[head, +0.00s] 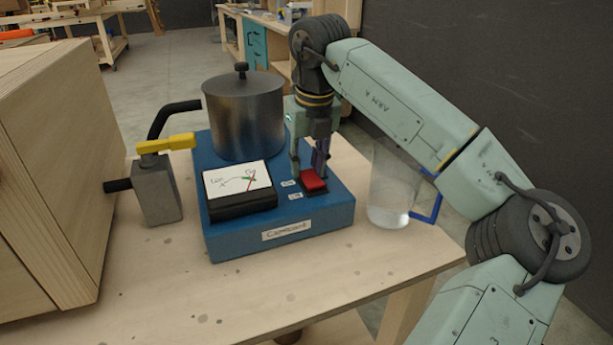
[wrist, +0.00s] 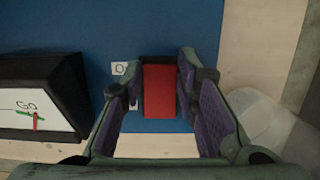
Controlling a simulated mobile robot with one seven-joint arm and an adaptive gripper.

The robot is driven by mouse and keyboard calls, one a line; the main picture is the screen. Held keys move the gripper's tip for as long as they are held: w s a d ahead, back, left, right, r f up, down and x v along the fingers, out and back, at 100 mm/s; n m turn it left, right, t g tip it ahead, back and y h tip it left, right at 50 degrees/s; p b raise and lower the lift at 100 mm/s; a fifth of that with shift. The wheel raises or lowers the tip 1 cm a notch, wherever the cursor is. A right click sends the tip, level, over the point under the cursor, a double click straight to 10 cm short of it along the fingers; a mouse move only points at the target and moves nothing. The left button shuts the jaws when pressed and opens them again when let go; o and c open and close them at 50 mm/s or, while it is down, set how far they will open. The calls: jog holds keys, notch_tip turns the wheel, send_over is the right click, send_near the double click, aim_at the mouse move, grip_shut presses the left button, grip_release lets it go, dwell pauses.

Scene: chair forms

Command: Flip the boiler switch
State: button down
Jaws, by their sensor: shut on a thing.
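The boiler is a blue base (head: 225,240) with a metal tank (head: 243,118) on it. Its red rocker switch (head: 312,180) sits in a black frame at the front right of the base. My gripper (head: 310,168) points down onto the switch. In the wrist view, the purple-padded fingers (wrist: 163,95) stand on either side of the red switch (wrist: 161,92) and are shut on it. Two small white labels lie left of the switch; one is partly hidden by a finger. I cannot tell which way the switch is tipped.
A gauge (head: 240,184) is left of the switch. A clear jug (head: 390,195) with a blue handle stands close right of the base. A grey block with a yellow lever (head: 165,143) and a large wooden box (head: 55,190) are left. The front tabletop is clear.

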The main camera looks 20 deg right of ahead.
jog(key=shift+s+f+t+b, duration=0.25)
jog(key=shift+t+b, duration=0.55)
jog(key=shift+b, duration=0.3)
jog(key=shift+r+t+b, duration=0.35)
jog(key=shift+r+t, duration=0.05)
jog(key=shift+r, duration=0.05)
jog(key=c, duration=1.2)
grip_release()
jog(key=shift+c, duration=0.2)
jog(key=v, duration=1.2)
